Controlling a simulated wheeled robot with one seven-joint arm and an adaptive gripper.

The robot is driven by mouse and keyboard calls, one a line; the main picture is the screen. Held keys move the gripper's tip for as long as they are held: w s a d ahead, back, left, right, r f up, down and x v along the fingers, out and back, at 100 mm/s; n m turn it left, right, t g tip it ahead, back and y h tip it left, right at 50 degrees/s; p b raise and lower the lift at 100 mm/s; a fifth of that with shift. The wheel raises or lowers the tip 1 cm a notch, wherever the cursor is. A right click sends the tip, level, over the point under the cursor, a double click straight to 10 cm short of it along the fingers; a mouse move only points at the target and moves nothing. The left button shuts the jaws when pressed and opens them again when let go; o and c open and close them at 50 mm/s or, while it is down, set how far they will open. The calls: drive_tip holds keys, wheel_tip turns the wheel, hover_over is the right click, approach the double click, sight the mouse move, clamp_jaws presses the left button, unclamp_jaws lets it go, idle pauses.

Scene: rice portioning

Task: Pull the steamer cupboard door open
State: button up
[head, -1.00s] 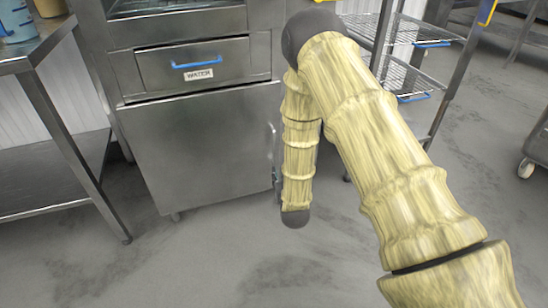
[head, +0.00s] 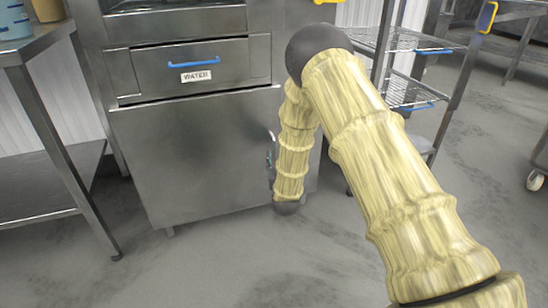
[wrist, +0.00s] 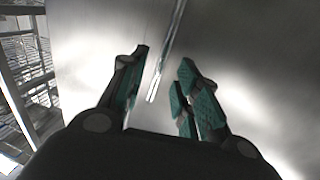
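The steamer cupboard door (head: 195,160) is a grey metal panel below the WATER drawer, and it looks shut. Its upright bar handle (head: 271,137) is at the door's right edge, partly hidden by my arm. In the wrist view the handle (wrist: 167,55) is a thin bright bar running down toward the space between my fingers. My gripper (wrist: 160,85) is open, one dark finger with teal pads on each side of the bar's lower end. I cannot tell whether either finger touches it. In the head view my gripper is mostly hidden behind my arm.
The WATER drawer (head: 190,68) with a blue handle sits above the door. A steel table (head: 45,190) stands on the left, and a wire rack (head: 410,90) stands right of the cupboard. The grey floor (head: 220,260) before the door is clear.

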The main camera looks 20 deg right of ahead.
sight(274, 154)
drive_tip(key=shift+w+d+b, duration=0.2)
drive_tip(key=shift+w+b, duration=0.15)
drive_tip(key=shift+w, duration=0.75)
drive_tip(key=shift+w+d+b, duration=0.15)
drive_tip(key=shift+w+b, duration=0.15)
drive_tip(key=shift+w, duration=0.8)
clamp_jaws()
